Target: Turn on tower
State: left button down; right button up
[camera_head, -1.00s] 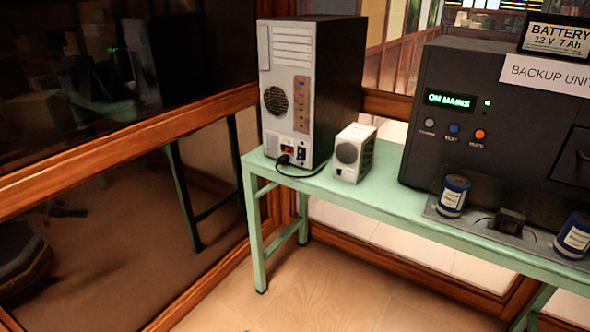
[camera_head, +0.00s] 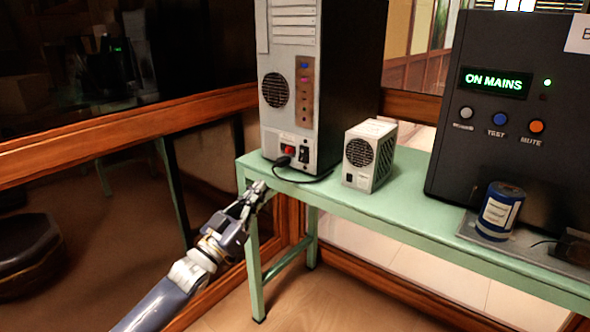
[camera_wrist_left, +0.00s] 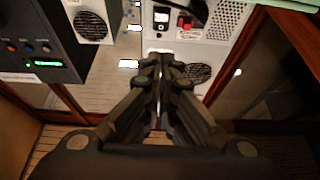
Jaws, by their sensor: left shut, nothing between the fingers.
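The computer tower (camera_head: 338,60) stands upright at the left end of the green table, its grey back panel facing me. Low on that panel are a red switch (camera_head: 288,150) and a plugged black cable (camera_head: 283,161). My left gripper (camera_head: 262,186) is shut and empty, in front of the table's left corner, a little below and left of the plug in the picture. In the left wrist view the tower's back panel (camera_wrist_left: 215,55) lies beyond the closed fingers (camera_wrist_left: 160,62), with the red switch (camera_wrist_left: 184,23) near the top. My right gripper is not in view.
A small grey fan box (camera_head: 370,155) stands right of the tower on the green table (camera_head: 400,215). A dark backup unit (camera_head: 480,140) reading ON MAINS stands further right, with a blue cylinder (camera_head: 502,210) before it. A wood-framed glass panel (camera_head: 120,130) is at left.

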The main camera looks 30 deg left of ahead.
pick_arm(q)
jog(key=shift+r, duration=0.15)
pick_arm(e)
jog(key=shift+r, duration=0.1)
pick_arm(q)
send_near(303, 151)
notch_tip(303, 151, up, 2)
jog(key=s, duration=0.2)
jog(key=w+b, duration=0.2)
jog(key=w, duration=0.4)
jog(key=shift+r, duration=0.15)
jog(key=shift+w+d, duration=0.1)
jog(key=shift+w, duration=0.2)
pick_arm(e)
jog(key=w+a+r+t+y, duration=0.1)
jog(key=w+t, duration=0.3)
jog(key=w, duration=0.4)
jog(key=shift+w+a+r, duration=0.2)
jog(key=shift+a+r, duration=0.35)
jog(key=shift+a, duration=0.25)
